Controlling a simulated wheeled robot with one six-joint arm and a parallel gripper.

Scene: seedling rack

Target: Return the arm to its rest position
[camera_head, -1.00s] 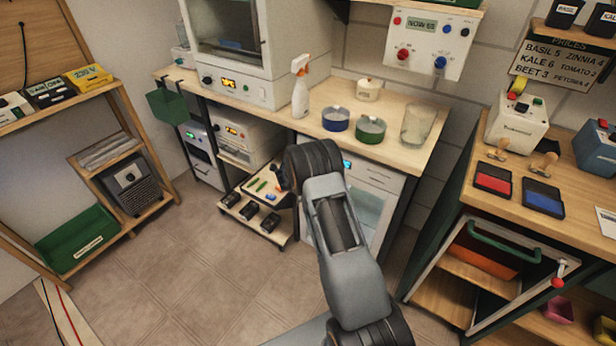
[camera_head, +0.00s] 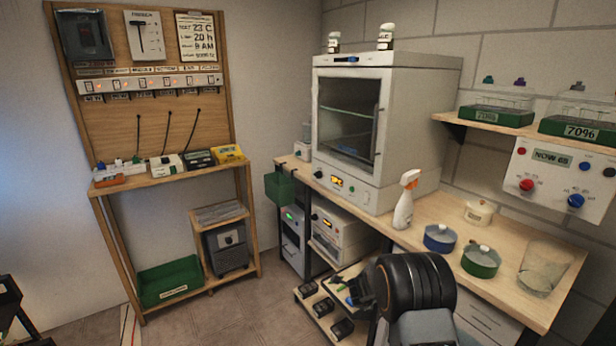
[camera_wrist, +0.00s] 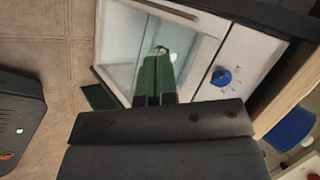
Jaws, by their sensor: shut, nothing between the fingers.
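My gripper (camera_wrist: 156,70) shows in the wrist view with its two narrow fingers together and nothing between them. Beyond the fingertips is a white appliance (camera_wrist: 197,20) with a glass door and a blue knob (camera_wrist: 221,77). In the head view my dark arm rises at the bottom right of centre, in front of the workbench. The gripper end is small and dark there, and its fingertips cannot be made out.
The wooden workbench (camera_head: 447,212) carries a spray bottle (camera_head: 406,200), a blue pot (camera_head: 439,238), a green pot (camera_head: 481,261) and a glass beaker (camera_head: 541,270). A white oven (camera_head: 400,130) stands at its left. A low trolley (camera_head: 318,313) is near my arm.

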